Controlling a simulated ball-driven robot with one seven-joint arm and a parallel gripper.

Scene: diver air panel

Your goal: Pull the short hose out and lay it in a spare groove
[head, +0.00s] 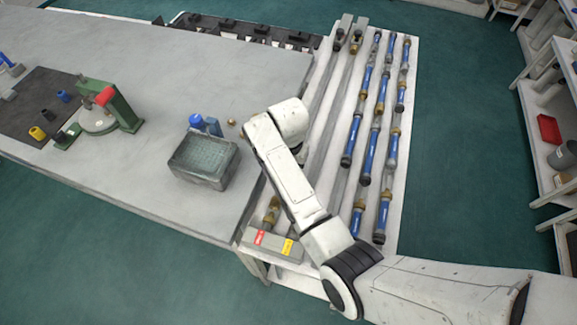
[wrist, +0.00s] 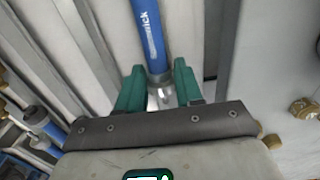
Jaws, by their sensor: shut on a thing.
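In the wrist view, my gripper (wrist: 159,88) has its two green fingers on either side of a blue hose (wrist: 148,35) and is shut on its lower end, by a pale metal-looking fitting. The hose runs away up the picture; its far end is out of view, so I cannot tell its length. In the head view my arm hides the gripper and the held hose. The pale grooved rack (head: 326,72) holds several blue hoses (head: 381,90) with dark and brass ends in its right grooves. Long grooves left of them look empty where visible.
Red (head: 259,237) and yellow (head: 288,247) labels mark the rack's near end. A grey workbench (head: 190,75) adjoins it, with a glassy grey bin (head: 203,160) close to my arm and a green fixture (head: 125,107) farther left. Shelves stand at the right.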

